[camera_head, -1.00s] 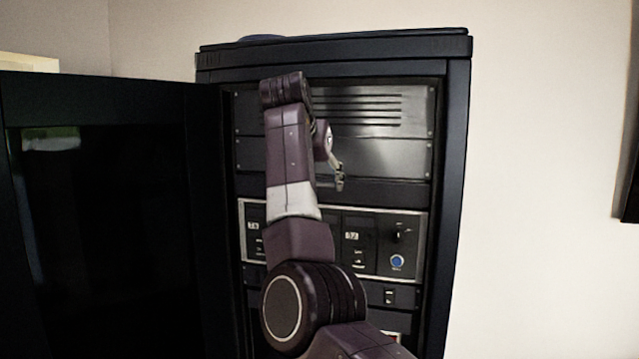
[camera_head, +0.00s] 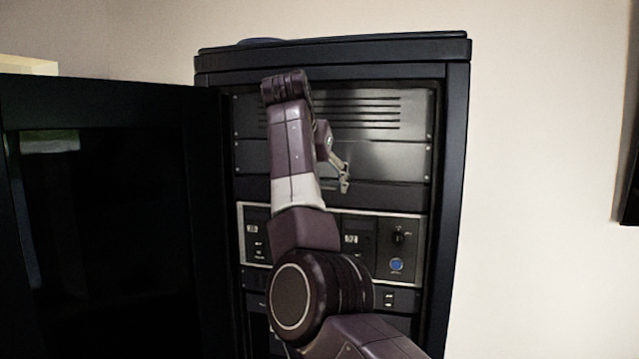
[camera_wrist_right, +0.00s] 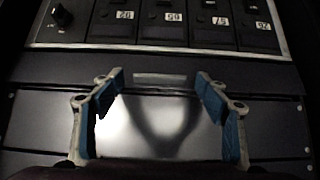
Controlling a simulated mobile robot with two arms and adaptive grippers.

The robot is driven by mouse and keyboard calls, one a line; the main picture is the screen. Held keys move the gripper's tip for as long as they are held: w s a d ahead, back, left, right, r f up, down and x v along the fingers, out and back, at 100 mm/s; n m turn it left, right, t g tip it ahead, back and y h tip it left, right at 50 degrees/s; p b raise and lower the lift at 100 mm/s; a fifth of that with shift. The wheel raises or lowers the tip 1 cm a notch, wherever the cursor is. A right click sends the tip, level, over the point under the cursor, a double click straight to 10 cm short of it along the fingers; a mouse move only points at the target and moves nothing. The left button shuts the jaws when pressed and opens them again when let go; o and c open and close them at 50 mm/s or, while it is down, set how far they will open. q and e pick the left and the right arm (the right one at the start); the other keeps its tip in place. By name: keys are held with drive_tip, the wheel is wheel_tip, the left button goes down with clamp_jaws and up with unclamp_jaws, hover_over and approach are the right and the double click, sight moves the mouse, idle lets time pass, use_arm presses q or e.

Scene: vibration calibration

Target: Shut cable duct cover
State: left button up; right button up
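The dark strip (camera_head: 395,195) between the grey panels and the numbered module row looks like the cable duct cover. In the right wrist view, a dark band with a pale label (camera_wrist_right: 160,79) lies there; I cannot tell how far the cover is open. My right gripper (camera_head: 344,180) is in front of this strip. In the wrist view, my right gripper (camera_wrist_right: 160,108) is open, its blue-padded fingers wide apart with nothing between them. Contact with the strip cannot be made out. My right arm hides the strip's left part. My left gripper is not in view.
The black rack cabinet (camera_head: 458,200) stands against a pale wall. Its door (camera_head: 100,105) is open to the left. A slotted grey panel (camera_head: 410,110) is above, and a module row with a blue knob (camera_head: 396,264) below. The right side is clear.

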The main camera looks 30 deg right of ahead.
drive_tip(key=v, duration=1.2)
drive_tip(key=shift+f, duration=0.1)
